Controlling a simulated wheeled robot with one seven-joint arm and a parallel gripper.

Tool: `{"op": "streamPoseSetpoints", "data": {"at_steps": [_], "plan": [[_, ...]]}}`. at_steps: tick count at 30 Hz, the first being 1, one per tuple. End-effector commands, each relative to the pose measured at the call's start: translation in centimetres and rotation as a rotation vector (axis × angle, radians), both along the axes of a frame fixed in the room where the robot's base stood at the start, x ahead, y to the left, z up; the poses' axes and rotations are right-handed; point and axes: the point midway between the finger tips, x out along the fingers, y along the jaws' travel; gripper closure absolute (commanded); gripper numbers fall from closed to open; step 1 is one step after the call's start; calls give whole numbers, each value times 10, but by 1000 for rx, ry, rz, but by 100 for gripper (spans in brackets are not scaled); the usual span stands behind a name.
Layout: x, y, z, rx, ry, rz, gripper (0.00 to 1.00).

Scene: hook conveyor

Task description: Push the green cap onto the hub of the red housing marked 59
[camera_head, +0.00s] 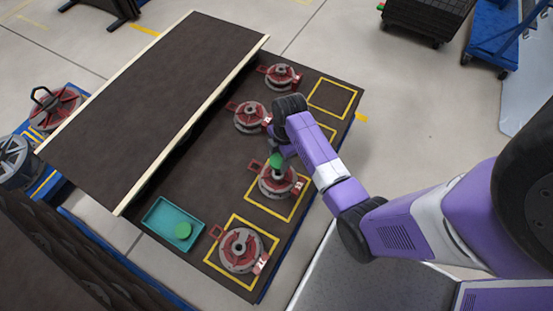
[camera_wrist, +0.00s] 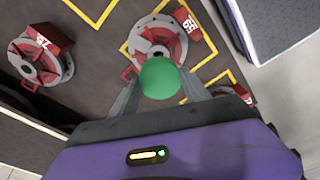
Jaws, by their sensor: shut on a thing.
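A round green cap (camera_wrist: 160,78) is held between the two fingers of my gripper (camera_wrist: 161,90) in the wrist view. The cap also shows in the head view (camera_head: 275,160), over the red and grey housing (camera_head: 278,184) in the middle yellow square. In the wrist view this housing (camera_wrist: 158,40) lies just behind the cap, and its red tab (camera_wrist: 188,26) carries a tilted number that looks like 59. The cap covers part of the housing. I cannot tell whether the cap touches the hub.
A teal tray (camera_head: 160,212) holds another green cap (camera_head: 183,230). Other red housings stand at the front (camera_head: 241,250), behind left (camera_head: 249,117) and at the back (camera_head: 278,76). A long raised dark belt (camera_head: 150,90) with pale edges runs along the left. An empty yellow square lies at the back right.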

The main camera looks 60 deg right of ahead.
Motion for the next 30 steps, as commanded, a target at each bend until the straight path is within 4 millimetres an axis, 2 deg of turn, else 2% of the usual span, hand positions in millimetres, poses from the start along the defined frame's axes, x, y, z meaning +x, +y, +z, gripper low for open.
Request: {"op": "streamPoseSetpoints", "data": {"at_steps": [30], "plan": [[0,0,-56,0,-1,-1,83]]}}
